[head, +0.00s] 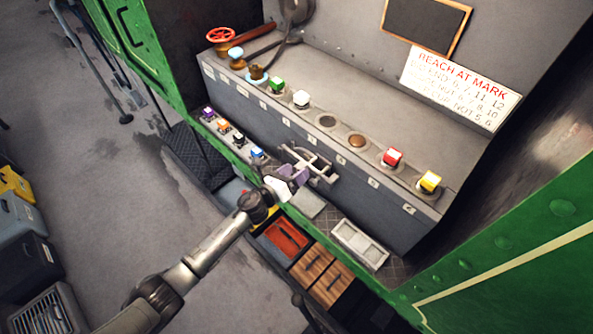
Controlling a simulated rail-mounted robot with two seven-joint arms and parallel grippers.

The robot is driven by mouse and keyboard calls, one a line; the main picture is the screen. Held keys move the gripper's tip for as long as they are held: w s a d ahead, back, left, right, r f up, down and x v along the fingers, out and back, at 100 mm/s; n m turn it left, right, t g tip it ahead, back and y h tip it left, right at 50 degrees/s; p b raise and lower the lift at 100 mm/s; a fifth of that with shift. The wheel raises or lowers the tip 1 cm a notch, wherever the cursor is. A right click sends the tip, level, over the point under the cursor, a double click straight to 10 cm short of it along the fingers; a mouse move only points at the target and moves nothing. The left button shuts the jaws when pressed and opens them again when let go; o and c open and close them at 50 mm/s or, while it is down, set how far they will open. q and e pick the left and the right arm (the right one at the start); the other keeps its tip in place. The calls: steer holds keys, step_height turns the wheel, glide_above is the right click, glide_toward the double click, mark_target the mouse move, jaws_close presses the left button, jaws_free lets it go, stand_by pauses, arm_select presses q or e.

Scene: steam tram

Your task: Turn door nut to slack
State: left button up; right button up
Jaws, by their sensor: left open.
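My left arm comes in from the lower left. Its gripper (311,163) is open in front of the grey console face, near the console's middle. A white wrist and a purple part show just behind the grey fingers. I cannot make out a door nut for certain; it may be small or hidden behind the hand. I cannot tell whether the fingers touch anything. A white sign (460,87) at the upper right reads "REACH AT MARK", with lines of numbers below, partly legible. My right gripper is not in view.
The console top (340,85) carries a red handwheel (220,35) and green (277,84), white (301,98), red (392,157) and yellow (429,181) knobs. Small coloured blocks line a lower ledge. An orange-red tray (286,238) and a pale tray (360,244) lie below. Green panels flank the console.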

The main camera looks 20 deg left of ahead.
arm_select(q)
steer(key=shift+w+d, duration=0.2)
steer(key=shift+w, duration=0.3)
steer(key=c, duration=0.9)
